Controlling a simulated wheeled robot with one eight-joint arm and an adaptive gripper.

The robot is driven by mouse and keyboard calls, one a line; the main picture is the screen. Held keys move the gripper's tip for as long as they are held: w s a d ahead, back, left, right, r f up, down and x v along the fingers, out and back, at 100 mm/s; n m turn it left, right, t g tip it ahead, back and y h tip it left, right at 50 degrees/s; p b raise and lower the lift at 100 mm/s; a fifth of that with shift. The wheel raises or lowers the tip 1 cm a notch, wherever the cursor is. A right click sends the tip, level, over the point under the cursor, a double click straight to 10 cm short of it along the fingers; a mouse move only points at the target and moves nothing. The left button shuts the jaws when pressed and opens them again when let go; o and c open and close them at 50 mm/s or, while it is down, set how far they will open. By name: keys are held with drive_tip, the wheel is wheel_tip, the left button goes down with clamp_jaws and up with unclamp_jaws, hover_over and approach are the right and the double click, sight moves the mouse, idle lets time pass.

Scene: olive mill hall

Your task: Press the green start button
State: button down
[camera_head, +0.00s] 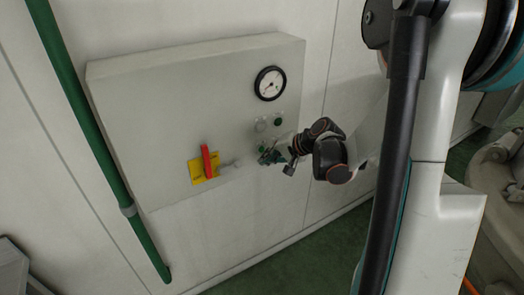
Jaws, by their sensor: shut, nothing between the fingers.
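A light grey control panel (150,110) is on the wall in the middle of the view. A small dark green round button (278,121) sits on its right side, below the gauge. A pale round knob or lamp (261,126) is just left of it. My gripper (268,155) is shut and empty, just below these round parts and close to the panel face. Whether the fingertips touch the panel cannot be told. The gripper may hide other parts of the panel behind it.
A round black-rimmed gauge (270,83) is above the button. A red handle (207,162) on a yellow plate (196,171) is at the lower middle of the panel. A green pipe (85,130) runs down the wall at left. Green floor (330,245) lies below.

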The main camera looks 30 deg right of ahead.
drive_tip(key=s, duration=0.5)
drive_tip(key=shift+d, duration=0.1)
idle(0.4)
idle(0.6)
